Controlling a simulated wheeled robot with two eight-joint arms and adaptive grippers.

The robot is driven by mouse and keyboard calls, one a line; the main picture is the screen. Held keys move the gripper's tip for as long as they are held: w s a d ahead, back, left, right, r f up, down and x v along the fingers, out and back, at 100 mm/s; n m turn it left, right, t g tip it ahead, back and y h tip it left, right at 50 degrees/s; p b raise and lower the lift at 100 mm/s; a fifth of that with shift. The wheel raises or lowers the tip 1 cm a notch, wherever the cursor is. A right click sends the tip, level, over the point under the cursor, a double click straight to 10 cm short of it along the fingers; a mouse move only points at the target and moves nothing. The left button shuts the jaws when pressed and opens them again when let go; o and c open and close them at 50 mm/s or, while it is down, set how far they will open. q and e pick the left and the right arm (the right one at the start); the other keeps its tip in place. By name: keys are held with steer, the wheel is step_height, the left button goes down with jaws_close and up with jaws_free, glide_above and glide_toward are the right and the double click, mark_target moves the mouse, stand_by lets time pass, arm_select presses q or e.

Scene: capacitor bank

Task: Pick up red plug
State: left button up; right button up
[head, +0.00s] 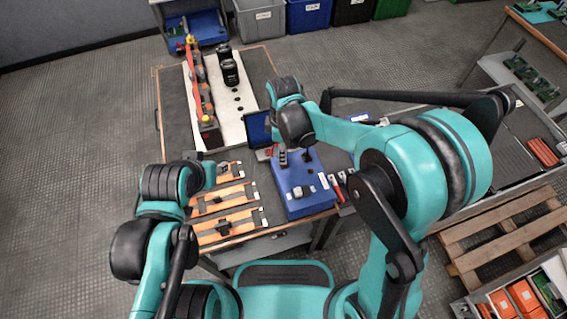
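I cannot single out the red plug with certainty. A small red piece (265,154) shows beside the blue box, just left of my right gripper. My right gripper (295,157) points down over the back of the blue box (300,205); its two dark fingers look apart, with nothing visible between them. My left gripper (208,157) is near the back of the orange-and-grey strips (228,197), mostly hidden by its own wrist, so its fingers cannot be read.
A white panel (228,125) with black cylinders (230,72) and a red bar (202,88) lies farther back on the table. A dark-screened tablet (257,128) stands behind the blue box. Red-handled tools (338,188) lie right of it. A wooden pallet (505,235) is on the floor at right.

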step_height(320, 180, down, 3)
steer(key=shift+w+r+b, duration=0.1)
steer(key=shift+b, duration=0.3)
steer(key=shift+c, duration=0.9)
jaws_close()
steer(key=shift+r, duration=0.1)
step_height(320, 180, up, 4)
steer(key=shift+r+p, duration=0.1)
steer(key=shift+p, duration=1.1)
steer(key=s+d+r+p, duration=0.4)
steer(key=s+d+r, duration=0.1)
steer(key=s, duration=0.5)
steer(key=shift+s+r, duration=0.35)
steer(key=shift+r, duration=0.5)
